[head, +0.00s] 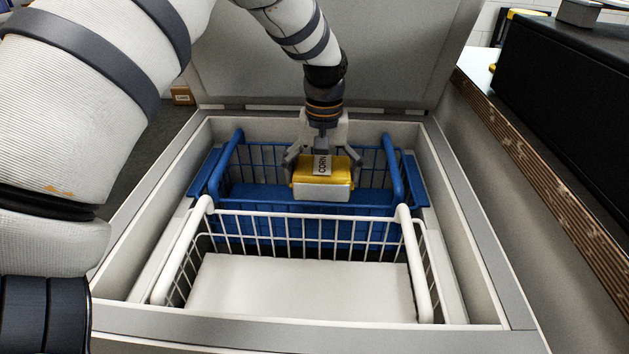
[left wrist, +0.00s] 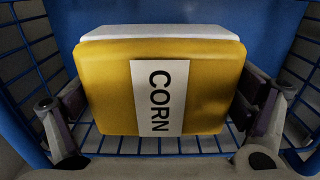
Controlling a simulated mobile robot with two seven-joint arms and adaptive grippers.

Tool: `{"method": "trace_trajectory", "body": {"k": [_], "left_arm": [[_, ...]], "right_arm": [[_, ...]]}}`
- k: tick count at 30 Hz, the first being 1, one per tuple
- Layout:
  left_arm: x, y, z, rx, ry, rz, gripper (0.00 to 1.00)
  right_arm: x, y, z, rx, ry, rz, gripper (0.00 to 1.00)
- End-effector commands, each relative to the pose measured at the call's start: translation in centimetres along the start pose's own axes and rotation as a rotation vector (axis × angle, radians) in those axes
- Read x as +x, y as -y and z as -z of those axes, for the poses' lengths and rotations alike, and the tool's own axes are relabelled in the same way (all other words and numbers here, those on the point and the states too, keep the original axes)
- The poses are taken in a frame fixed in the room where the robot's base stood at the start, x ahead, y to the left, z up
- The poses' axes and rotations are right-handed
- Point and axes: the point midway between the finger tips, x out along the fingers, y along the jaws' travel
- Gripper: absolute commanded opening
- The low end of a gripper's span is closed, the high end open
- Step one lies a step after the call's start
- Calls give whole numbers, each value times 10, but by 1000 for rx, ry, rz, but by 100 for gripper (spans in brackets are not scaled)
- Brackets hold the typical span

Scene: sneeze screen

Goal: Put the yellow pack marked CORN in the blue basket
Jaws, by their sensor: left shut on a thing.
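The yellow pack marked CORN (head: 316,181) has a white label and a pale side. My left gripper (head: 322,165) is shut on it, with a finger at each end. The blue basket (head: 393,170) stands at the back inside the open chest. The pack is over or within the blue basket's opening; I cannot tell its exact height above the basket floor. In the left wrist view the pack (left wrist: 205,90) fills the middle, with the blue wire walls (left wrist: 28,50) around it. My right gripper is in neither view.
A black box (head: 570,80) sits on a counter at the right.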

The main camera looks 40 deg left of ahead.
Motion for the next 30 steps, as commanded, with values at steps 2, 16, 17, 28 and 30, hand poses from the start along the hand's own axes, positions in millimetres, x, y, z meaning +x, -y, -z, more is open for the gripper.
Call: {"method": "trace_trajectory", "body": {"k": [2,16,17,28,30], "left_arm": [[18,0,0,0,2,1,49],[97,-1,0,1,-1,-1,49],[99,-1,0,1,-2,-2,49],[102,-1,0,2,-3,-2,100],[102,-1,0,1,-3,-2,100]], "right_arm": [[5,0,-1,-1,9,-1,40],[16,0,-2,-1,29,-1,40],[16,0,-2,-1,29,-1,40],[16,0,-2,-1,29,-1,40],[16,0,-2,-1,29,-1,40]]}}
